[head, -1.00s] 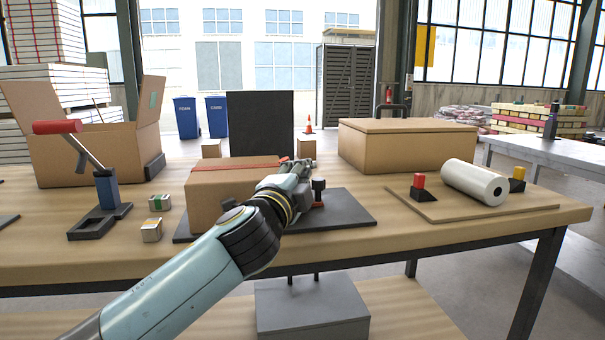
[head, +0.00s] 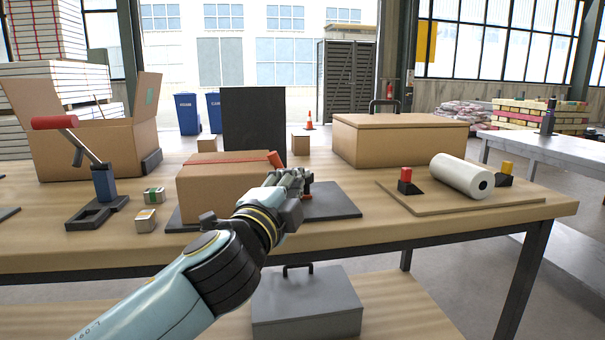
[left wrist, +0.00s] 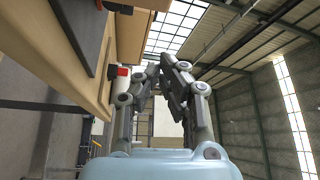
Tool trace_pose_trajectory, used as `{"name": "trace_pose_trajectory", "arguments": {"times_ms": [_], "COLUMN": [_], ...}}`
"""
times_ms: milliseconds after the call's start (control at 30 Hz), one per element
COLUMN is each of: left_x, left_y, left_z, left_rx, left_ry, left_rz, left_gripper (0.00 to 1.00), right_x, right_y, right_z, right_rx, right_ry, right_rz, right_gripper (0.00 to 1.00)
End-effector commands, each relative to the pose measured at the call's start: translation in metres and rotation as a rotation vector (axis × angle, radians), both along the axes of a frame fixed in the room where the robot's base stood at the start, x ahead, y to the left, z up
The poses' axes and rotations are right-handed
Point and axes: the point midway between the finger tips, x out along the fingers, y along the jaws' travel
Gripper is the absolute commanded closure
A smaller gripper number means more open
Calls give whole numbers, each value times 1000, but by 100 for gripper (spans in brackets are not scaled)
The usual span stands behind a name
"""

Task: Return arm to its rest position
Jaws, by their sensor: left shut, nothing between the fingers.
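My left arm comes in from the lower left of the head view. Its gripper (head: 288,184) is in front of the right end of a closed cardboard box (head: 215,190) with a red strip on top. The gripper is shut and empty; its fingers also show in the left wrist view (left wrist: 165,72), drawn together. The box stands on a dark plate (head: 335,204) on the wooden table. A small dark and red object (head: 307,188) on the plate is partly hidden behind the fingers. My right gripper is not in view.
An open carton (head: 90,150) and a red-handled lever tool (head: 98,190) stand at left. Two small boxes (head: 146,220) lie near the front edge. A large closed box (head: 398,142) and a board with a white roll (head: 460,176) are at right. A grey toolbox (head: 306,305) stands below.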

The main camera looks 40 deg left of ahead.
Motion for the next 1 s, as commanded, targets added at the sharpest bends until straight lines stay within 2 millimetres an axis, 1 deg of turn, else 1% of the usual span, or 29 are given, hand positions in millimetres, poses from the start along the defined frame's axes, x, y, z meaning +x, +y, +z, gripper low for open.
{"name": "trace_pose_trajectory", "arguments": {"times_ms": [100, 200, 500, 767, 867, 967, 1000], "left_x": [-8, -11, -10, -11, -21, -50, -66], "left_y": [-3, -4, -4, -3, 5, 17, 18], "left_z": [-2, -2, -2, -3, -17, -56, -77], "left_rx": [0, 0, 0, -8, -107, -348, -467], "left_ry": [1, -1, -1, 2, 38, 139, 199], "left_rz": [1, 1, 0, 3, 44, 142, 192], "left_gripper": [100, 100, 100, 100, 100, 100, 100], "right_x": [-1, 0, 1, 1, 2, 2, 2], "right_y": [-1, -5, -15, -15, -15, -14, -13], "right_z": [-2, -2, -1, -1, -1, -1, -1], "right_rx": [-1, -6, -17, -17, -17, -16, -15], "right_ry": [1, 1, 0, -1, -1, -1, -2], "right_rz": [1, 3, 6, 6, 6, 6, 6], "right_gripper": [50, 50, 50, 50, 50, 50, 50]}}
